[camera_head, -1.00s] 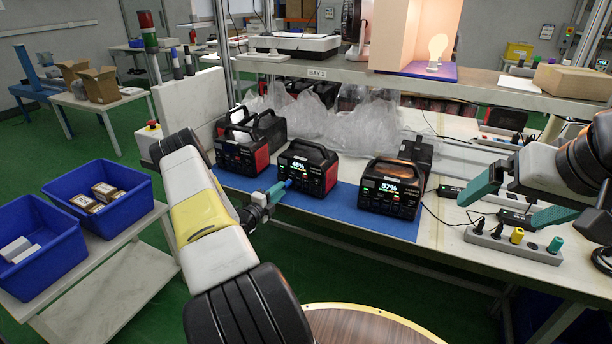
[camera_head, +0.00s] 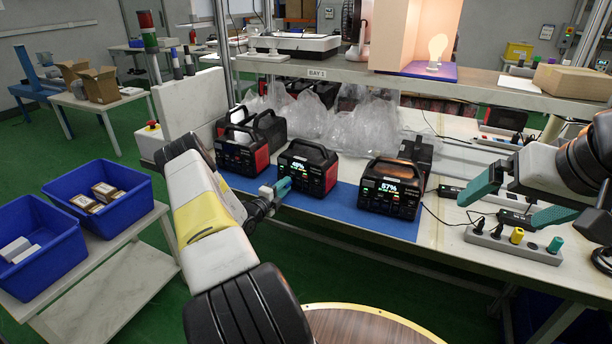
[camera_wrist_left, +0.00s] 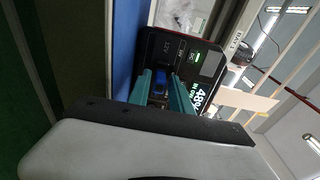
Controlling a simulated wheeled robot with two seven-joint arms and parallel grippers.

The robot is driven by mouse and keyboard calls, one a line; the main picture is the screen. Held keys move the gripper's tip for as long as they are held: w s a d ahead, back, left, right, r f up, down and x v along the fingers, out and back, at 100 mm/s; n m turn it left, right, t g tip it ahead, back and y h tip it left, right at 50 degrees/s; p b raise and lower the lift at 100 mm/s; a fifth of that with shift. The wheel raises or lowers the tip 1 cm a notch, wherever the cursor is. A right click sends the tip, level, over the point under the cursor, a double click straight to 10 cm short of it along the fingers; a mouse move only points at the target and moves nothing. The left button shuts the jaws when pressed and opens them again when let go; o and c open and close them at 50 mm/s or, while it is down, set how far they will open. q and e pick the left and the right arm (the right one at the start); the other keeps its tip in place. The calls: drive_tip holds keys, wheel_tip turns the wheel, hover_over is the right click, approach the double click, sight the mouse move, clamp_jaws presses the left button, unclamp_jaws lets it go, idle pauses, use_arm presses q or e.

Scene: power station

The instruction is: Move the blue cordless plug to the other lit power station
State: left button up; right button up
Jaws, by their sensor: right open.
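Three black and red power stations stand in a row on the bench: a left one (camera_head: 241,152), a middle one (camera_head: 308,168) with its screen lit at about 49%, and a right one (camera_head: 391,188) lit at 57%. My left gripper (camera_head: 276,188) is at the front of the middle station, which fills the left wrist view (camera_wrist_left: 172,45). Its teal fingers (camera_wrist_left: 162,92) stand apart, with the blue plug (camera_wrist_left: 158,88) seen between them against the station's front. Whether they touch it is unclear. The plug cannot be made out in the head view. My right gripper (camera_head: 515,202) is open and empty at the right.
A blue mat (camera_head: 345,208) runs along the bench front. A power strip (camera_head: 515,245) with coloured plugs lies below my right gripper. Clear plastic bags (camera_head: 320,125) lie behind the stations. Blue bins (camera_head: 108,218) stand at the left.

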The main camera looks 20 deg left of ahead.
use_arm(q)
clamp_jaws()
drive_tip(key=shift+s+a, duration=0.1)
drive_tip(key=shift+s, duration=0.05)
idle(0.4)
drive_tip(key=shift+s+a, duration=0.15)
drive_tip(key=shift+s, duration=0.75)
drive_tip(key=shift+s+a, duration=0.15)
drive_tip(key=shift+s, duration=0.85)
